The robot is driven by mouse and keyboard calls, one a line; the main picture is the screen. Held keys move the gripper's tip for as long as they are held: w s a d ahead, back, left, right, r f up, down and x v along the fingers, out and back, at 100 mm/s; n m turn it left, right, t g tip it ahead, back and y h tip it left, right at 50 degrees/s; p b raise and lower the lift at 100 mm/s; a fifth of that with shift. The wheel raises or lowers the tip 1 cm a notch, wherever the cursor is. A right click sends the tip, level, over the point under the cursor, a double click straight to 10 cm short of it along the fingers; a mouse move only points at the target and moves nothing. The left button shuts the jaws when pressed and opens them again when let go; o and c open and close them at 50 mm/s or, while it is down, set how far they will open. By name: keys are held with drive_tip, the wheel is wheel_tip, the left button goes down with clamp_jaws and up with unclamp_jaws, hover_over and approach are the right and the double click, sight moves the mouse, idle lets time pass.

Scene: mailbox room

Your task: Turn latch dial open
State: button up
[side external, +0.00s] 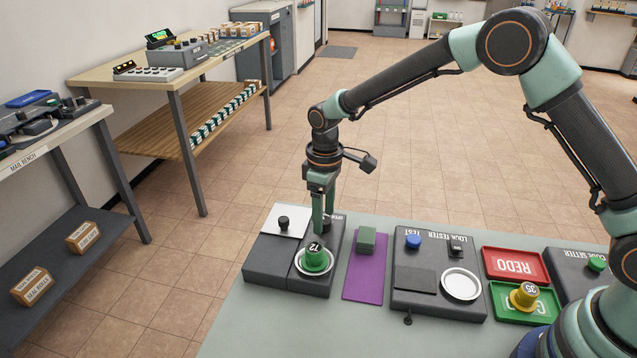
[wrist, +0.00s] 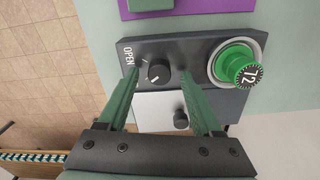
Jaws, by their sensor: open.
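The latch dial (wrist: 159,72) is a round black knob with a white mark, on a dark box (wrist: 212,46) beside the word OPEN. In the wrist view my gripper (wrist: 160,72) is open, with one green finger on each side of the dial and gaps showing. In the side view my gripper (side external: 323,228) points down over the box, and the dial (side external: 327,223) is partly hidden behind the fingers. A green cylinder marked 72 (side external: 315,256) stands in a white ring on the same box; it also shows in the wrist view (wrist: 238,68).
A white plate with a black knob (side external: 284,223) adjoins the dial. A purple mat (side external: 364,280) with a green block (side external: 366,240) lies to the right, then the lock tester (side external: 437,300), a red tray (side external: 516,264) and a green tray holding a yellow cylinder (side external: 523,295).

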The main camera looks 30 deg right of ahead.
drive_tip(key=shift+f, duration=0.45)
clamp_jaws()
drive_tip(key=shift+m, duration=0.3)
drive_tip(key=m, duration=1.3)
drive_tip(key=shift+m, duration=0.3)
idle(0.3)
